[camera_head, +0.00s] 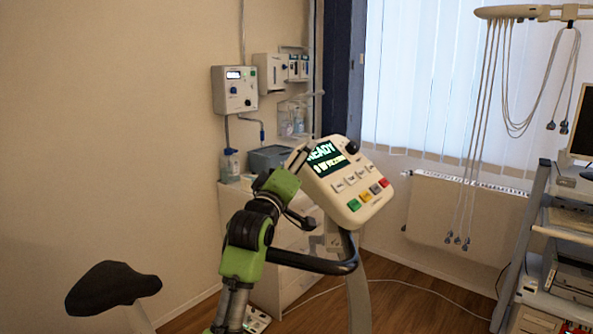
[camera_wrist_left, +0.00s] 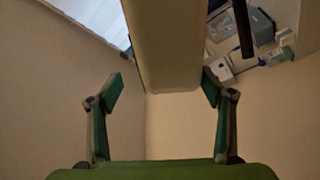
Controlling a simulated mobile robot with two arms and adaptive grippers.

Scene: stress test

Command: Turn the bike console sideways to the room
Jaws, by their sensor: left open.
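The bike console (camera_head: 345,185) is a cream panel with a lit display reading "READY" and several coloured buttons. It is tilted on the bike's post, its face turned towards the head camera and a little to the right. My left gripper (camera_head: 301,188) is at the console's left edge, partly hidden by it. In the left wrist view the open fingers (camera_wrist_left: 162,88) stand on either side of the console's narrow edge (camera_wrist_left: 172,45), with gaps visible; contact cannot be told. My right gripper is not in view.
A black handlebar (camera_head: 318,263) curves below the console, close to my left arm. The bike's dark saddle (camera_head: 112,288) is at lower left. A white drawer cabinet (camera_head: 285,240) stands behind. A equipment cart (camera_head: 540,240) is at right. Floor right of the bike is mostly clear.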

